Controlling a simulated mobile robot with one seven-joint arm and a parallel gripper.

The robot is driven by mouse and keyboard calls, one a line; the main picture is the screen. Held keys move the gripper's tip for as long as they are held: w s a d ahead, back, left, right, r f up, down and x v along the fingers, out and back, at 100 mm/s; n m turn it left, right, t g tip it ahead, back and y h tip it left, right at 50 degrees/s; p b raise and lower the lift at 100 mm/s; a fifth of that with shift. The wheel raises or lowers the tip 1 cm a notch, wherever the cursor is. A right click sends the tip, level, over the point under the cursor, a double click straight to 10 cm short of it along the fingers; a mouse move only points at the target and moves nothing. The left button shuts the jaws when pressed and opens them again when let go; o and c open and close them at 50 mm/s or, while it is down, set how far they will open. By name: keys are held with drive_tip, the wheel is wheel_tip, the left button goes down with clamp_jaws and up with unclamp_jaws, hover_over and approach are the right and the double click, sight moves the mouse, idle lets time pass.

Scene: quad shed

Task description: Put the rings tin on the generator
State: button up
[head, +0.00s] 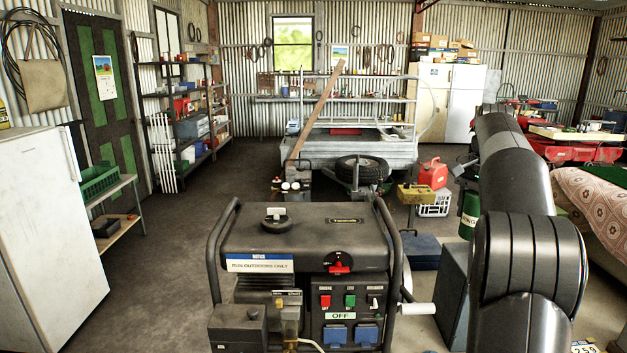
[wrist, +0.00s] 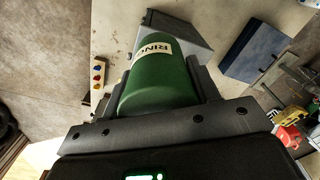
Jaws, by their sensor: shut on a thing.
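The rings tin is a green cylinder with a cream label. It shows in the wrist view (wrist: 160,85) between the two dark fingers of my gripper (wrist: 157,82), which is shut on it. In the head view the tin (head: 468,213) is partly hidden behind my arm, to the right of the generator, and my fingers are hidden there. The generator (head: 310,235) stands at front centre with a dark top inside a tubular frame. Its front panel has red and green switches and blue sockets. The tin is apart from the generator.
A black cap (head: 276,221) stands up from the generator's top at the left; the rest of the top looks clear. A grey cabinet (head: 453,290) stands right of the generator. A blue case (head: 421,250) and a red can (head: 433,174) are behind. A white fridge (head: 50,230) is at left.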

drive_tip(key=s+d+f+n, duration=0.2)
drive_tip(key=s+d+f, duration=0.5)
drive_tip(key=s+d, duration=0.35)
drive_tip(key=s+d+f+n, duration=0.1)
drive_tip(key=s+d+f, duration=0.5)
drive_tip(key=s+d, duration=0.5)
drive_tip(key=w+a, duration=0.3)
drive_tip(key=a, duration=0.2)
drive_tip(key=shift+w+a, duration=0.25)
drive_tip(key=shift+a, duration=0.15)
drive_tip(key=shift+f, duration=0.1)
